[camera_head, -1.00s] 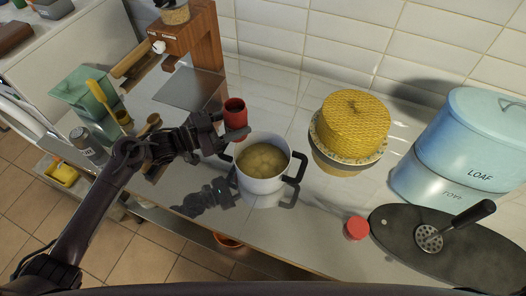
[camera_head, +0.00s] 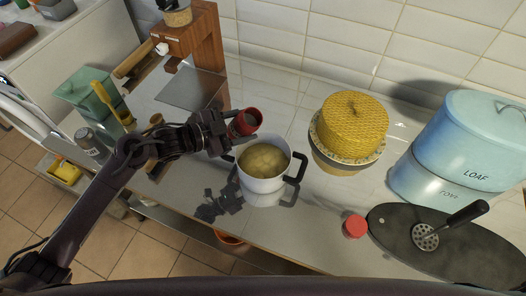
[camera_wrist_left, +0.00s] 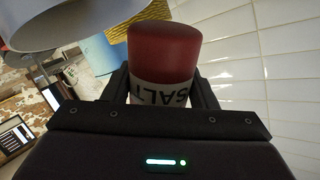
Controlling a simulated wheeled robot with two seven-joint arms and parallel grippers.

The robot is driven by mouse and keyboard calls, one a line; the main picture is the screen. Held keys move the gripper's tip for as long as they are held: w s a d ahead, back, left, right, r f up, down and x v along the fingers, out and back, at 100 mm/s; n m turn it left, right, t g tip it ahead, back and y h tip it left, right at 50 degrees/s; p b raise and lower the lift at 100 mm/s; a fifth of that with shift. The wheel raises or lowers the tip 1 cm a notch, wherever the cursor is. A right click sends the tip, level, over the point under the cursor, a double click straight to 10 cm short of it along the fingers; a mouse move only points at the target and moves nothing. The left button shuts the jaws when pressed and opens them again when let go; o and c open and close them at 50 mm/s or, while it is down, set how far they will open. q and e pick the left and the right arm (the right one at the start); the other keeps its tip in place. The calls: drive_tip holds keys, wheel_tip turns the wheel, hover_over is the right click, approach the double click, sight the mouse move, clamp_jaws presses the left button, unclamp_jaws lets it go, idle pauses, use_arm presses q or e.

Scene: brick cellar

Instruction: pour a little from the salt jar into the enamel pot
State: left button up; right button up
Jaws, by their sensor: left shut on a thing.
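In the left wrist view the salt jar (camera_wrist_left: 162,55) sits between the fingers, with a white label reading SALT upside down. The pot is white with dark handles and holds a yellowish lumpy filling. No falling salt can be made out. My right gripper is not in view.
A red lid (camera_head: 354,226) lies on the counter right of the pot. A yellow woven dome (camera_head: 352,122) stands behind it. A blue LOAF bin (camera_head: 470,140) and a dark board (camera_head: 450,250) with a masher are at right. A wooden stand (camera_head: 192,40) is behind my gripper.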

use_arm(q)
drive_tip(key=shift+s+d+f+m+y, duration=0.15)
drive_tip(key=shift+d+f+m+y, duration=0.15)
drive_tip(key=shift+d+m, duration=0.15)
drive_tip(key=shift+d, duration=0.1)
drive_tip(key=shift+a, duration=0.2)
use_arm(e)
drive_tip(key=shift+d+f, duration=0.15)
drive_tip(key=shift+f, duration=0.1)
use_arm(q)
drive_tip(key=shift+d, duration=0.2)
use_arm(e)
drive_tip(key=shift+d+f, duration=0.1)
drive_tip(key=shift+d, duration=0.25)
use_arm(q)
drive_tip(key=shift+a+f+y, duration=0.1)
drive_tip(key=shift+a+y, duration=0.15)
drive_tip(key=shift+y, duration=0.05)
drive_tip(key=shift+d+m, duration=0.25)
drive_tip(key=shift+a+b, duration=0.1)
drive_tip(key=shift+b, duration=0.2)
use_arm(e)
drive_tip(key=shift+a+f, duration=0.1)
